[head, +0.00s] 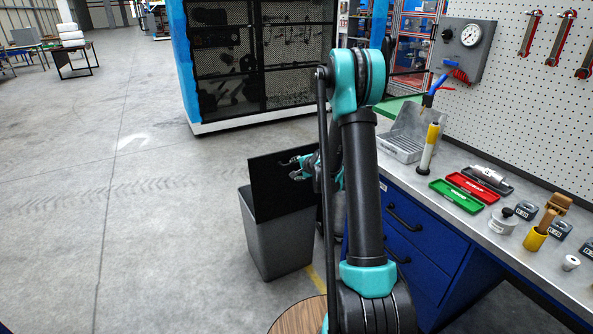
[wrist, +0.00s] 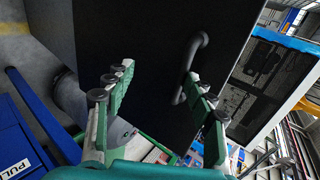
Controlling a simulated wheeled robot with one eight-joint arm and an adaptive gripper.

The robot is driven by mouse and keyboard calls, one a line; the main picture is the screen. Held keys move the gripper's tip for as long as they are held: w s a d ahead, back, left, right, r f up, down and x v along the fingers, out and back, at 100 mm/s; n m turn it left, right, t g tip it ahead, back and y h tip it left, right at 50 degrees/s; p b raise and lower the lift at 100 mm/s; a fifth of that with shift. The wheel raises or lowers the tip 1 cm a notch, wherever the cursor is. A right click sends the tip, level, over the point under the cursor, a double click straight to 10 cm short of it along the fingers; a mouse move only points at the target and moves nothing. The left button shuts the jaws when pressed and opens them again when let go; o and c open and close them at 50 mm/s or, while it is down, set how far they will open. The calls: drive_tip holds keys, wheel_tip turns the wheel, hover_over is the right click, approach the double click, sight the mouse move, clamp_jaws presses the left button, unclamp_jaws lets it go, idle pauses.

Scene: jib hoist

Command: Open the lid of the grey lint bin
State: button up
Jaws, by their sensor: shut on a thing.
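The grey lint bin (head: 275,245) stands on the floor beside the blue workbench. Its black lid (head: 268,185) is raised and stands steeply above the rim, so the bin is open at the top. My gripper (head: 292,169) is at the right part of the lid, partly hidden by my arm. In the wrist view the dark lid (wrist: 140,50) fills the middle. A curved lid handle (wrist: 186,75) lies against the right finger of my gripper (wrist: 158,105).
The blue workbench (head: 420,250) on the right carries a metal tray (head: 405,140), coloured boxes and small parts. A mesh-door cabinet (head: 262,60) stands behind the bin. A round wooden top (head: 300,318) is close in front. The floor (head: 110,220) left of the bin is clear.

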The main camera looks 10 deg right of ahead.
drive_tip(key=shift+s, duration=0.1)
drive_tip(key=v, duration=1.2)
drive_tip(key=shift+c, duration=0.5)
drive_tip(key=shift+c, duration=1.1)
drive_tip(key=shift+s+d+m, duration=0.2)
drive_tip(key=shift+s+m, duration=0.05)
drive_tip(key=shift+m, duration=0.35)
drive_tip(key=shift+c, duration=1.4)
drive_tip(key=s+d+m, duration=0.1)
drive_tip(key=s+m, duration=0.1)
drive_tip(key=m, duration=0.2)
drive_tip(key=s+m, duration=0.3)
drive_tip(key=m, duration=0.2)
drive_tip(key=s+d+m+g, duration=0.1)
drive_tip(key=s+m, duration=0.2)
drive_tip(key=m, duration=0.2)
drive_tip(key=shift+d+f, duration=0.15)
drive_tip(key=shift+d, duration=0.25)
clamp_jaws()
drive_tip(key=w+a+f+m, duration=0.2)
drive_tip(key=w+f, duration=0.4)
drive_tip(key=w, duration=0.3)
drive_tip(key=shift+w+a+f+m, duration=0.35)
drive_tip(key=shift+w+a+m, duration=0.05)
drive_tip(key=shift+a, duration=0.2)
